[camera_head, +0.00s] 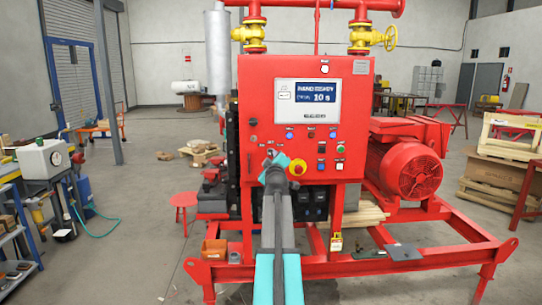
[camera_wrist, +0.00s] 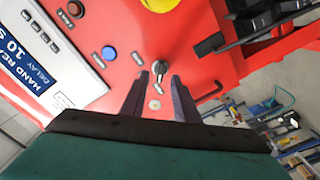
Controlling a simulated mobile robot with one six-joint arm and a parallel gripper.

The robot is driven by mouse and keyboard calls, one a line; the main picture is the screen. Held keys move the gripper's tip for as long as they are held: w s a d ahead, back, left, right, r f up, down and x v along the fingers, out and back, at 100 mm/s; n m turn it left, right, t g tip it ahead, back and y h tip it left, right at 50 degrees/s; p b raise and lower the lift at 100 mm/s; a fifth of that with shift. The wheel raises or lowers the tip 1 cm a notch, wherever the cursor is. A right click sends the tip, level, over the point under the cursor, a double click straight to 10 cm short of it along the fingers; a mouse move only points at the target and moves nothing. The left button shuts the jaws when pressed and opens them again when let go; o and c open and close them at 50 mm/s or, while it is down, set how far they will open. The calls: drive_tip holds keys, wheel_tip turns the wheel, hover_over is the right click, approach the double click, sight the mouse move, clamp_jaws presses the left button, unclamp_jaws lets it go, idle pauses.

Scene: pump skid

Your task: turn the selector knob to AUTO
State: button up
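The selector knob (camera_wrist: 160,67) is a small dark knob with a grey lever on the red control panel (camera_wrist: 215,90). In the wrist view its lever points down the picture, towards the gap between my fingertips. Small labels around it are too small to read. My gripper (camera_wrist: 158,88) is open, with one dark finger on each side of the lever's line. I cannot tell whether either finger touches it. In the head view my gripper (camera_head: 276,165) is at the panel's lower left and largely hides the knob. The display (camera_head: 317,92) reads HAND READY and 10 s.
A yellow-and-red emergency stop button (camera_head: 297,167) is just right of my gripper. Blue, red and white buttons (camera_head: 340,164) sit farther right. A blue button (camera_wrist: 109,53) shows near the knob. A red motor (camera_head: 405,170) stands right of the cabinet.

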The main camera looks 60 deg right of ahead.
sight(271, 154)
drive_tip(key=shift+p+x, duration=0.5)
drive_tip(key=shift+x, duration=1.75)
